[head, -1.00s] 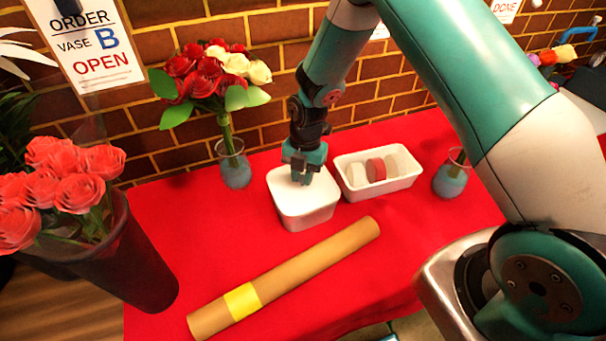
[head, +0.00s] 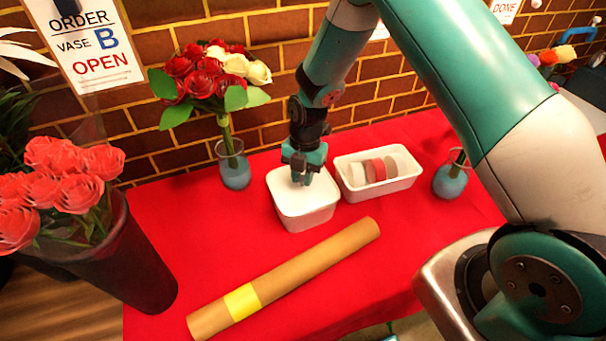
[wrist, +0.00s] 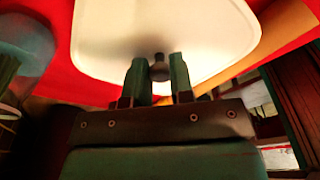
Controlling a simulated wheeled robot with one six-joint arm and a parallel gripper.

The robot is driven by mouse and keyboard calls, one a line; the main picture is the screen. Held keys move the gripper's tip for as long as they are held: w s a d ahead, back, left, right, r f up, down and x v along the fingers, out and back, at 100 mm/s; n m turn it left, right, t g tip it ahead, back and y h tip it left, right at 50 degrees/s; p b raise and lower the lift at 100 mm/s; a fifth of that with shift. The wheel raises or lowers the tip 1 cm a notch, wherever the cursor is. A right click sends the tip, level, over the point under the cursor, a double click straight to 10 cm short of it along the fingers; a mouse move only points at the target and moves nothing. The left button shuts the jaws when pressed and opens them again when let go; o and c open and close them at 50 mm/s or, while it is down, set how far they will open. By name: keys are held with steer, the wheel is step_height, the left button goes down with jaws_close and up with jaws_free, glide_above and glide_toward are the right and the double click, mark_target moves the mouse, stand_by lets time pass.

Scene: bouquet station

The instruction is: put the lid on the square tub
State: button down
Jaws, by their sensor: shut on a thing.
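The square tub (head: 306,219) stands on the red cloth near the middle, a pale box with rounded corners. The white lid (head: 285,188) lies over its top and appears level with the rim; I cannot tell whether it is pressed fully down. My gripper (head: 302,180) points down over the lid. In the wrist view my gripper (wrist: 159,72) has both fingers closed around a small dark knob (wrist: 159,68) at the middle of the lid (wrist: 150,30). Most of the tub is hidden under the lid in the wrist view.
A white tray (head: 398,184) with ribbon rolls (head: 375,169) stands close on the right. A paper roll (head: 300,273) lies in front. A flower vase (head: 235,170) stands left, another blue vase (head: 450,182) right. A dark bucket of roses (head: 125,260) stands far left.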

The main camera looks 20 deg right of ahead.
steer(key=shift+f, duration=0.15)
stand_by(0.5)
steer(key=shift+c, duration=2.2)
jaws_free()
steer(key=shift+r+p, duration=2.35)
steer(key=shift+r, duration=1.2)
jaws_close()
